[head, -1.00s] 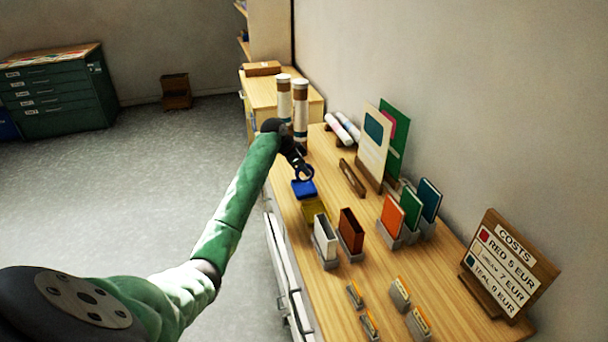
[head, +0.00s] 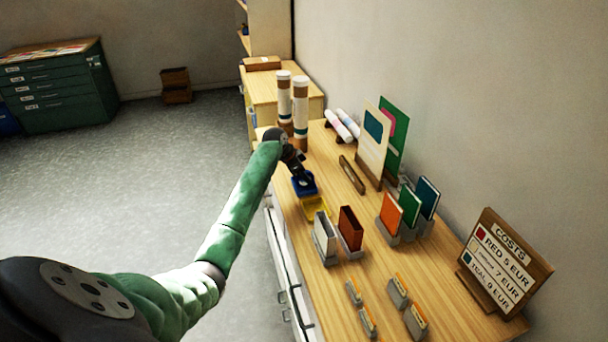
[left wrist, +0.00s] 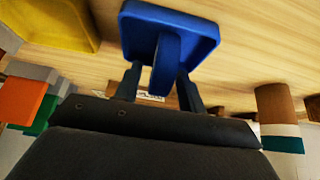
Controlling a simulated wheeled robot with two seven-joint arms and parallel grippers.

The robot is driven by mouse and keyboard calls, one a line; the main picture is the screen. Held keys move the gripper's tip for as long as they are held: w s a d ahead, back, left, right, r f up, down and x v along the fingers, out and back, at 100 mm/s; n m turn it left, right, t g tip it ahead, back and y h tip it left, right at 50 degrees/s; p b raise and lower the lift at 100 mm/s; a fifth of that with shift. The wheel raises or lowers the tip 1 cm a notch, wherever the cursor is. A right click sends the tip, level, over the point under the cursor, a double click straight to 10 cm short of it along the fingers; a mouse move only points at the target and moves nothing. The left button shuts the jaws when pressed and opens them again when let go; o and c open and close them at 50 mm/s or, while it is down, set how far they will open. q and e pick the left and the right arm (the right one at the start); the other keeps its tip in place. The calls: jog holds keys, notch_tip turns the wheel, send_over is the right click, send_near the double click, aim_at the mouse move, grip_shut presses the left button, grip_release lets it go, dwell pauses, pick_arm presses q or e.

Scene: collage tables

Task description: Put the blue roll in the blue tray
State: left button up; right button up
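The blue tray (head: 312,190) is on the wooden table, under my left gripper in the head view. In the left wrist view it is the wide blue dish (left wrist: 205,30) at the top. The blue roll (left wrist: 168,58) stands on edge at the tray, between the two fingers of my left gripper (left wrist: 160,80). The fingers are apart, with a visible gap beside the roll on the left side; on the right, I cannot tell whether the finger touches it. In the head view my left gripper (head: 303,178) is low over the tray and hides most of the roll. My right gripper is not in view.
A yellow tray (head: 314,207) is next to the blue one. Tall tubes (head: 300,110) stand behind the gripper. A white (head: 325,235) and a brown (head: 350,228) upright piece in grey holders are nearer. A wooden bar (head: 352,175) lies to the right.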

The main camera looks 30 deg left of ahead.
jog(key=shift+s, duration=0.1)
pick_arm(q)
jog(key=shift+r, duration=0.15)
jog(key=shift+s+a+r, duration=0.1)
jog(key=shift+a+r, duration=0.05)
jog(key=b+v, duration=0.4)
jog(key=v, duration=0.7)
jog(key=shift+r, duration=0.25)
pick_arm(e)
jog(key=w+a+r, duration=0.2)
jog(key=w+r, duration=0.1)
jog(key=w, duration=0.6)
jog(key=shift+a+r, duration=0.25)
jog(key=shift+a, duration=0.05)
pick_arm(q)
jog(key=shift+s, duration=0.15)
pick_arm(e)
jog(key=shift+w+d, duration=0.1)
